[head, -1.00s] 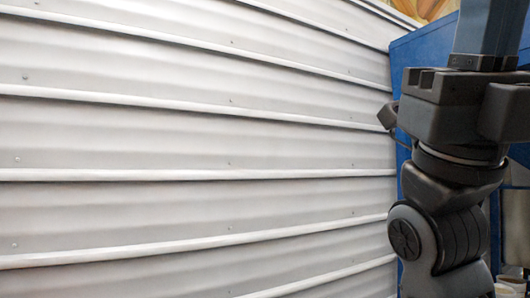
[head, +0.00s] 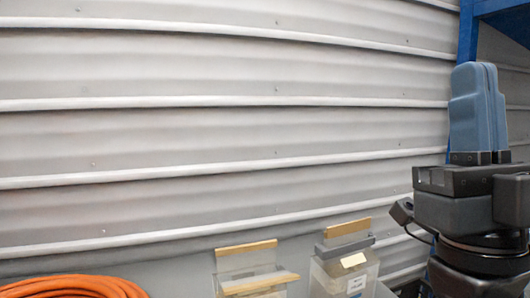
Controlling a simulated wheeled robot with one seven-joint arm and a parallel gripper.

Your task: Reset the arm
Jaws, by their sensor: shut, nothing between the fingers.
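My gripper (head: 478,110) stands at the right of the head view, pointing up. Its two blue-grey fingers are together, with nothing between them. The dark wrist and arm links below it run down to the bottom right corner. The gripper is in front of the grey wall and a blue post, apart from the containers lower down. The lower part of my arm is out of the frame.
Ribbed grey metal wall (head: 220,140) fills most of the view. At the bottom stand two clear containers, one in the middle (head: 250,270) and one nearer my arm (head: 345,275). An orange coiled hose (head: 75,287) lies at bottom left. A blue frame (head: 468,30) is at upper right.

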